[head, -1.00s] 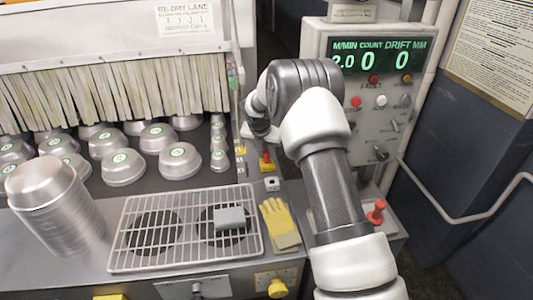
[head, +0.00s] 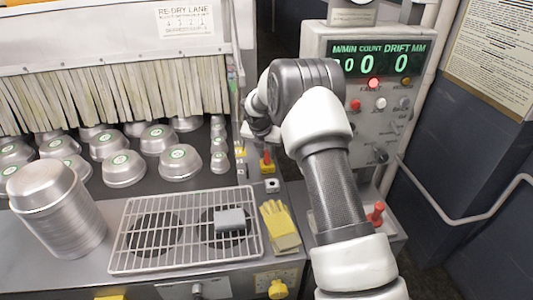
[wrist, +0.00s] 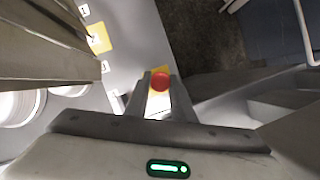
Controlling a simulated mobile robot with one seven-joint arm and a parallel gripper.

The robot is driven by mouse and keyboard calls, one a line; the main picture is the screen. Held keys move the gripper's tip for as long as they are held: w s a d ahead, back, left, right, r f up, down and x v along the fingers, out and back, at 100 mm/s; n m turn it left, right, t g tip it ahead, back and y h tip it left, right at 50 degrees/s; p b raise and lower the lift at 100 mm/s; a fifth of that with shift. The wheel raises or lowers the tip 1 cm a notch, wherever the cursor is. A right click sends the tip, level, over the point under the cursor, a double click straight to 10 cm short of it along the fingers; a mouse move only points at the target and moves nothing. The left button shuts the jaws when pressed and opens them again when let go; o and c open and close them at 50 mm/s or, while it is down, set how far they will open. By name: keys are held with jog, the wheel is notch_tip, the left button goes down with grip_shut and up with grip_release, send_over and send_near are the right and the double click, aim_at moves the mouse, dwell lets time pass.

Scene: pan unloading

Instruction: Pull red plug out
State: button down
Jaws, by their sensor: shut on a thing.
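The red plug (wrist: 160,80) shows in the wrist view as a round red head between the two fingertips of my gripper (wrist: 160,92). Yellow and white surfaces show around and below it. My gripper is shut on the plug. In the head view the plug (head: 267,157) is a small red and yellow piece at the right edge of the lane, just below my gripper (head: 262,143). I cannot tell whether the plug is seated or clear of its socket.
Several metal pans (head: 123,168) sit on the lane, with a pan stack (head: 52,202) at left. A wire rack (head: 115,262) and yellow gloves (head: 280,225) lie in front. The control panel (head: 395,125) and a red knob (head: 376,211) stand at right.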

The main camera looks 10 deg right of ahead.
jog(key=shift+r, duration=0.35)
jog(key=shift+r+p, duration=1.3)
jog(key=shift+r, duration=0.6)
